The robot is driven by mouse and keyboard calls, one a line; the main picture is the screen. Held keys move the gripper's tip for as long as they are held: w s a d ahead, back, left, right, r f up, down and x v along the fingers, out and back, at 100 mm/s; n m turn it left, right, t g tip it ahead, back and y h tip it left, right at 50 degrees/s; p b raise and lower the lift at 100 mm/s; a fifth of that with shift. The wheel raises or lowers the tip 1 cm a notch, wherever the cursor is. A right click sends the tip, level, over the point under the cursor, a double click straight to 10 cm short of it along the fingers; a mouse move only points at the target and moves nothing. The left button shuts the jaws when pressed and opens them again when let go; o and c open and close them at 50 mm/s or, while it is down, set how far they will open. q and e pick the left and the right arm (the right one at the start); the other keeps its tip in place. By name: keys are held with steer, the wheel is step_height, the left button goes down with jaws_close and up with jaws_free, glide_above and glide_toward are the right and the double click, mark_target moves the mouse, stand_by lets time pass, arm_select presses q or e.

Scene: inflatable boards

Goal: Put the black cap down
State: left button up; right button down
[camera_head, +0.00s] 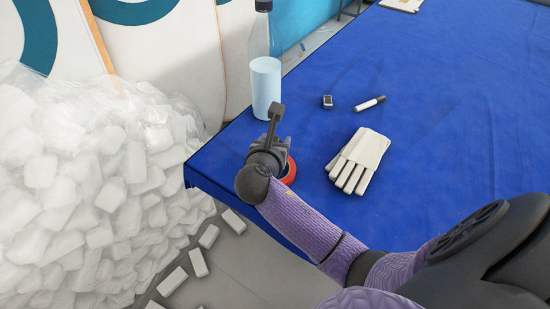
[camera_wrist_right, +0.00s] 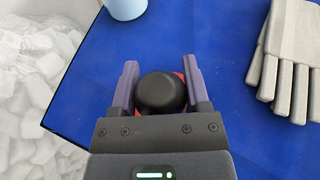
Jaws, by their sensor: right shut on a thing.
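The black cap (camera_wrist_right: 161,92) is round and dark. In the right wrist view it sits between the two purple fingers of my right gripper (camera_wrist_right: 162,88), which is shut on it. In the head view my right gripper (camera_head: 270,146) is over the near left corner of the blue-covered table, and the cap cannot be told apart from it. A red thing (camera_head: 290,171) shows beside and below the gripper. Red edges also show around the cap in the wrist view; I cannot tell whether the cap touches it. My left gripper is not in view.
A clear bottle (camera_head: 265,85) with a pale blue lower part stands just behind the gripper. White gloves (camera_head: 358,160), a marker (camera_head: 370,104) and a small dark device (camera_head: 327,101) lie to the right. The blue table (camera_head: 450,120) is mostly clear; its edge is close on the left.

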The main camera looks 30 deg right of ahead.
step_height(320, 180, down, 4)
steer(key=shift+r+b, duration=0.15)
steer(key=shift+b, duration=0.7)
steer(key=shift+f, duration=0.6)
steer(key=shift+c, duration=0.3)
jaws_free()
steer(key=shift+r, duration=0.4)
steer(key=p+v, duration=0.1)
steer(key=v, duration=0.2)
steer(key=p+v, duration=0.1)
steer(key=v, duration=0.3)
steer(key=p+v, duration=0.2)
steer(key=v, duration=0.2)
steer(key=shift+a+r, duration=0.1)
steer(key=shift+r, duration=0.3)
steer(key=shift+s+a, duration=0.2)
steer(key=shift+s, duration=0.1)
